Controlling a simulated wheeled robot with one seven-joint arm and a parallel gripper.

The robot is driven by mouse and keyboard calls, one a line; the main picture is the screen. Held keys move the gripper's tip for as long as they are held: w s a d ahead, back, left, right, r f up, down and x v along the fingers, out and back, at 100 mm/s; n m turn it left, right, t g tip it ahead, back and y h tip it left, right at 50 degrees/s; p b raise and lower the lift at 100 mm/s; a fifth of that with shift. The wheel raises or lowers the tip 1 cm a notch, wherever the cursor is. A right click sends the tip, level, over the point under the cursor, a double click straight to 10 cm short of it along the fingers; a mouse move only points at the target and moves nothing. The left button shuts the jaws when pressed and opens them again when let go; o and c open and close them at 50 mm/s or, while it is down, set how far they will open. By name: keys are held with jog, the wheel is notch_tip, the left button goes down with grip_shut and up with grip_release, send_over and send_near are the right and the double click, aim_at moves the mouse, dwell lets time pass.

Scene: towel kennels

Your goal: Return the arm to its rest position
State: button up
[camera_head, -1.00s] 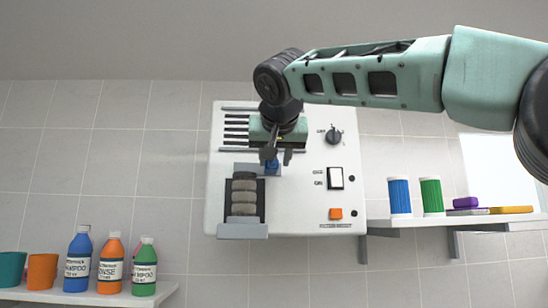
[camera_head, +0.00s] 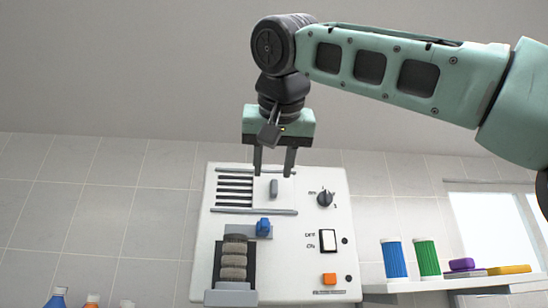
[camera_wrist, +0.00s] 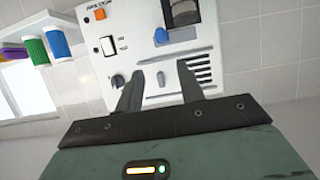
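My gripper (camera_head: 274,172) hangs from the green arm in front of the upper part of a white wall-mounted panel (camera_head: 290,250). Its two dark fingers point down and are apart, with nothing between them. In the wrist view my gripper (camera_wrist: 161,80) also shows spread, empty fingers, with the white panel (camera_wrist: 100,65) beyond. A blue knob (camera_head: 263,226) sits on the panel below the fingers, apart from them. A small grey handle (camera_head: 273,188) shows on the panel just below the fingertips.
The panel carries a black dial (camera_head: 325,198), a white switch (camera_head: 328,240), an orange button (camera_head: 329,279) and grey rollers (camera_head: 234,258). A shelf (camera_head: 440,284) at right holds blue (camera_head: 394,258) and green (camera_head: 427,257) cylinders. Bottle tops show at lower left. The upper wall is clear.

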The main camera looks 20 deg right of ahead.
jog(key=shift+s+a+r, duration=0.2)
jog(key=shift+s+r, duration=0.05)
jog(key=shift+s, duration=0.35)
